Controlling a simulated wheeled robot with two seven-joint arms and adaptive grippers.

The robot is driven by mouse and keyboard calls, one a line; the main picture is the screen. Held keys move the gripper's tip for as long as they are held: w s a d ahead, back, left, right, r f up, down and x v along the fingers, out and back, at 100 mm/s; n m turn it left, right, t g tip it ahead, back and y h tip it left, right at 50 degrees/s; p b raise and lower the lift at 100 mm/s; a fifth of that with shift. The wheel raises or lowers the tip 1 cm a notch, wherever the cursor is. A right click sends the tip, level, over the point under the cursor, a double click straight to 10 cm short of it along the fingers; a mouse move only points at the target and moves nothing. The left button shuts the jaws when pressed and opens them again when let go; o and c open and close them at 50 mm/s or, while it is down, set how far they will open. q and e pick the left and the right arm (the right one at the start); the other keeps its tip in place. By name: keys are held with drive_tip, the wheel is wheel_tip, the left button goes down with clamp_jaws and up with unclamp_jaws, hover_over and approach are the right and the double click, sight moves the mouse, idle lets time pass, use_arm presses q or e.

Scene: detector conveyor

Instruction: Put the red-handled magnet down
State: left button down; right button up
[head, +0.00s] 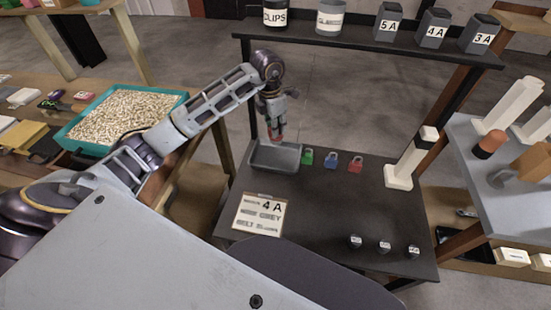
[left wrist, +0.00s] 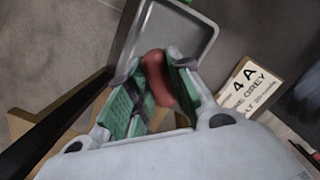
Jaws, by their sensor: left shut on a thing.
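The red-handled magnet (left wrist: 157,80) is held between the green-padded fingers of my left gripper (left wrist: 153,88) in the left wrist view. Only its red, rounded handle shows clearly; its lower part is hidden or too dark to tell. In the head view my left gripper (head: 275,132) points down at the back left of the dark table, over or just behind the grey tray (head: 275,163). The tray looks empty and also shows beyond the fingers in the left wrist view (left wrist: 188,38). I cannot tell whether the magnet touches it. My right gripper is not in view.
Green (head: 307,157), blue (head: 330,160) and red (head: 356,164) padlock-like pieces stand right of the tray. A 4A card (head: 258,213) lies in front. A white upright device (head: 399,177) stands at the right. A shelf (head: 350,42) with jars and boxes spans the back. The table's middle is clear.

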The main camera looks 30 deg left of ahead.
sight(276, 139)
use_arm(q)
drive_tip(key=shift+n, duration=0.3)
drive_tip(key=shift+f, duration=0.1)
wheel_tip(276, 139, down, 5)
drive_tip(key=shift+f, duration=0.2)
drive_tip(key=shift+f+p, duration=0.25)
drive_tip(key=shift+p, duration=0.05)
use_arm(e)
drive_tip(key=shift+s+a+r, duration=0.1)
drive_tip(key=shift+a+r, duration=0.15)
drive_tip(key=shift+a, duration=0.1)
